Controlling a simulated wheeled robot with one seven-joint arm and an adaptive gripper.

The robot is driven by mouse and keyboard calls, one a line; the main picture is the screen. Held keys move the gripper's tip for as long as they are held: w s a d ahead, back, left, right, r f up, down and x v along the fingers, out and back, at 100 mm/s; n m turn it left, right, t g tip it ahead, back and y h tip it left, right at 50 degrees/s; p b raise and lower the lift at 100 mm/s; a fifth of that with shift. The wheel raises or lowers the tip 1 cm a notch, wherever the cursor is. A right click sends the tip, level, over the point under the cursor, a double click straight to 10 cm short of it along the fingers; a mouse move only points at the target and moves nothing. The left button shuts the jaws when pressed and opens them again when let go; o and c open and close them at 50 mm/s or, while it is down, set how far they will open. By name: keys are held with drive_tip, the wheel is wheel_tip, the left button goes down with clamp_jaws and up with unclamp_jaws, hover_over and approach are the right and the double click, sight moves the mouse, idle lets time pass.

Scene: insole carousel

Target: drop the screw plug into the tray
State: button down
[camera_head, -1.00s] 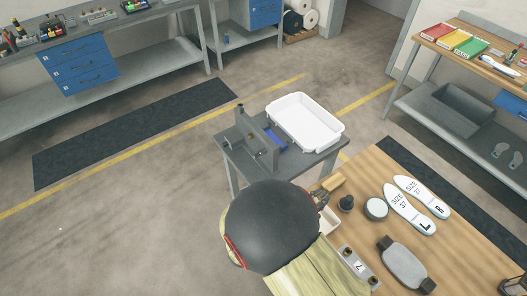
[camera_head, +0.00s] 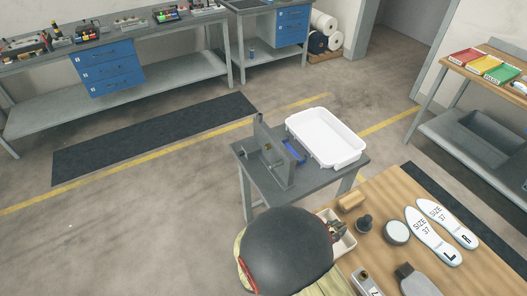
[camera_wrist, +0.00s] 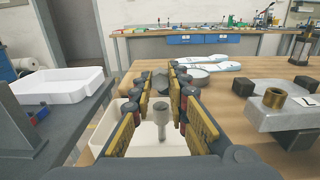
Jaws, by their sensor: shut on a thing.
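My gripper (camera_wrist: 160,98) shows in the wrist view with its yellow-and-black fingers above a small white box (camera_wrist: 143,133). It is shut on the screw plug (camera_wrist: 161,112), a small grey piece with a wide head and narrow stem between the fingers. The contact itself is not clearly seen. In the head view my dark rounded arm link covers much of the gripper and the plug cannot be made out. The white tray (camera_head: 325,147) is on the grey side table, beyond the gripper; it also shows at the left of the wrist view (camera_wrist: 58,90).
The grey side table (camera_head: 262,178) carries an upright metal fixture (camera_head: 281,152) left of the tray. A brass-ringed block (camera_wrist: 285,110) is at right.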

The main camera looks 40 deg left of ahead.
drive_tip(key=c, duration=1.6)
unclamp_jaws()
drive_tip(key=shift+c, duration=0.2)
drive_tip(key=v, duration=0.7)
drive_tip(key=shift+s, duration=0.25)
drive_tip(key=shift+w+r, duration=0.1)
